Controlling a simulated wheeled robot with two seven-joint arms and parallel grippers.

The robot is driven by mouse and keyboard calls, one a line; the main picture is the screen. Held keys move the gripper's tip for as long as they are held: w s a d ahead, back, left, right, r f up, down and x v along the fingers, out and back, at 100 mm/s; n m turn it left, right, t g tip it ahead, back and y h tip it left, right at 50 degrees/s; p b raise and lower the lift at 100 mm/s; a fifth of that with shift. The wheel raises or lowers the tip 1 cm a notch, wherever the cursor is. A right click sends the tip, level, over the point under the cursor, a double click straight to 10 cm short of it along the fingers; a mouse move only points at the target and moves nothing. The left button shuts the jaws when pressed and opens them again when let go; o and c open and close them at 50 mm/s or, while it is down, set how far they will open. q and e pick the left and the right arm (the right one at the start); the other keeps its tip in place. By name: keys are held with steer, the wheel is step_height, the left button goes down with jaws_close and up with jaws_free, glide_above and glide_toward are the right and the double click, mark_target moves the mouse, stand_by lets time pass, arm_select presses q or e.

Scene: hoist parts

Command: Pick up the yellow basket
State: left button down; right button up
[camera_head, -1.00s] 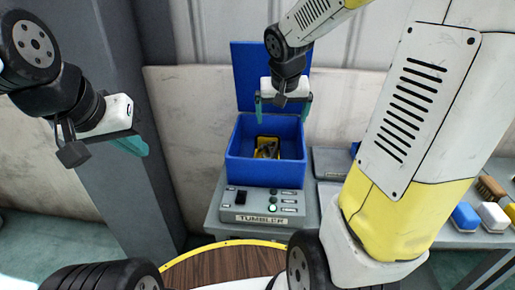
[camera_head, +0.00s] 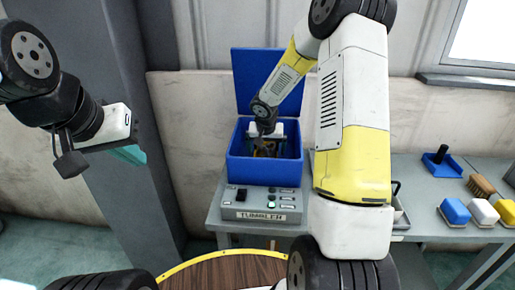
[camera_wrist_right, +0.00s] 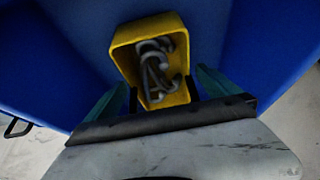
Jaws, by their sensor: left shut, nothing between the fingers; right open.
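The yellow basket (camera_wrist_right: 150,27) holds grey hook-like metal parts and sits inside the blue box (camera_head: 262,173) of the tumbler. My right gripper (camera_wrist_right: 160,93) is open, its teal fingers on either side of the basket's near end in the right wrist view. Whether they touch it I cannot tell. In the head view my right gripper (camera_head: 265,142) reaches down into the box and hides most of the basket. My left gripper (camera_head: 128,154) is shut and empty, held in the air at the left, away from the box.
The box's blue lid (camera_head: 250,65) stands open behind it. The tumbler's control panel (camera_head: 262,204) is in front. To the right, a grey table (camera_head: 425,185) carries blue, white and yellow blocks, a brush and a blue dustpan-like piece. A round wooden table (camera_head: 225,270) is at the front.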

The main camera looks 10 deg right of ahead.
steer(key=shift+x, duration=1.15)
steer(key=shift+w+r, duration=0.1)
steer(key=c, duration=2)
